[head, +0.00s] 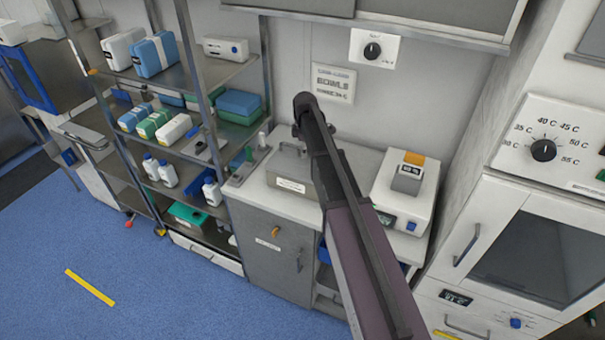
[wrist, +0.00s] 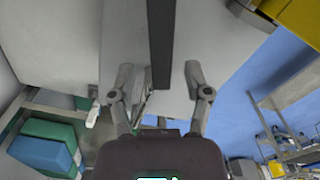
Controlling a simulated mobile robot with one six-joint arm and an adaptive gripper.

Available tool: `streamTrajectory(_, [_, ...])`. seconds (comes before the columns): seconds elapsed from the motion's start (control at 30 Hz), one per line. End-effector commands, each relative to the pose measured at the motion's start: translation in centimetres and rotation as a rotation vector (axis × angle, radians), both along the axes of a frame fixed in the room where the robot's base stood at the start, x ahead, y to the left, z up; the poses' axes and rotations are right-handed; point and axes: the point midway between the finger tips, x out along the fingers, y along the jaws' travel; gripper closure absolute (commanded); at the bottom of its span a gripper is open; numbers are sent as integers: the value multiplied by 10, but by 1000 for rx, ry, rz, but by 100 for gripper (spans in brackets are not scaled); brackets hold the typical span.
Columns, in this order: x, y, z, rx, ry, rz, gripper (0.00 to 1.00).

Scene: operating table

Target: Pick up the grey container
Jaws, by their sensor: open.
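A light grey lidded box (head: 288,172) with a top handle and a front label stands on the white counter, partly covered by my arm on its right. It is the likeliest grey container; a smaller grey block (head: 407,180) with a display sits on the white device at right. My gripper shows in the wrist view (wrist: 159,82), its two fingers spread apart with nothing clearly held between them. A dark bar (wrist: 160,40) runs down toward the gap, and I cannot tell what it belongs to.
A metal shelf rack (head: 190,75) with boxes and bottles stands left of the counter (head: 250,197). A white device (head: 398,205) stands right of my arm. A tall cabinet (head: 520,235) closes the right side. Blue floor (head: 130,270) is open at lower left.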

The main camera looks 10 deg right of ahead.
Motion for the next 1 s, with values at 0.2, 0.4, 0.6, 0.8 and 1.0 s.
streamTrajectory(0.2, [0,0,0,0,0,0,36])
streamTrajectory(0.4, [0,0,0,0,0,0,42])
streamTrajectory(0.6, [0,0,0,0,0,0,100])
streamTrajectory(0.8, [0,0,0,0,0,0,100])
streamTrajectory(1.0, [0,0,1,0,0,0,100])
